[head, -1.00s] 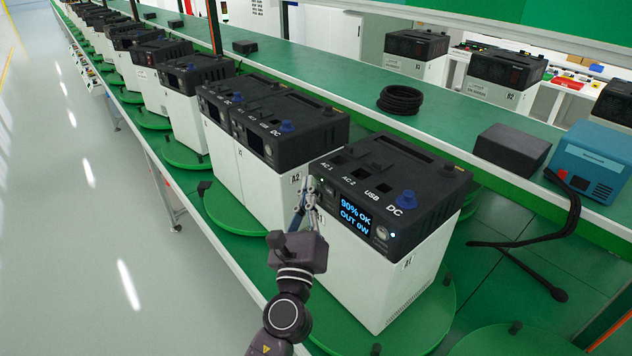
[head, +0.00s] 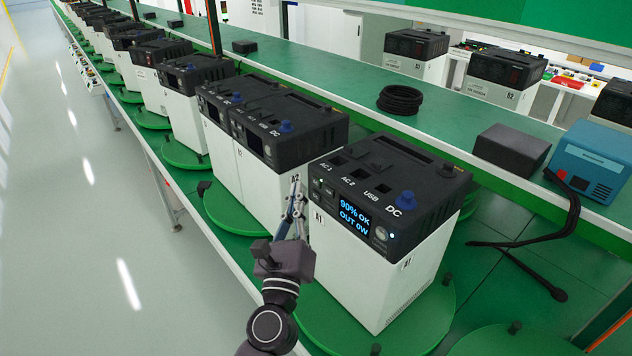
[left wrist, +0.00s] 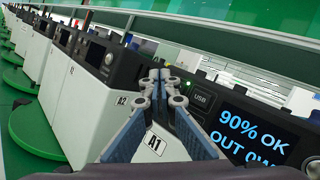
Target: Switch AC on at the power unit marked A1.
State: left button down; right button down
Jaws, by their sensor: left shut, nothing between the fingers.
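The power unit marked A1 (head: 382,262) is the nearest one, a white box with a black top. Its A1 label shows in the left wrist view (left wrist: 155,143). Its lit display (head: 355,216) reads 90% OK, OUT 0W. A small green light shows at the left of the front panel, and a round button with a white light beside it is at the right. My left gripper (head: 297,184) is shut and empty, just left of the panel's left end and apart from it. In the left wrist view, its fingers (left wrist: 164,84) cover part of the panel. My right gripper is out of view.
The unit marked A2 (head: 268,180) stands close behind A1, left of my gripper. A1 stands on a round green turntable (head: 440,310). A black box (head: 512,148), a blue device (head: 590,160) and a coiled cable (head: 400,98) lie on the bench behind.

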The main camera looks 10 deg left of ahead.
pick_arm(q)
jog(key=shift+s+a, duration=0.6)
jog(key=shift+s, duration=0.15)
jog(key=shift+s+a, duration=0.55)
jog(key=shift+s, duration=0.2)
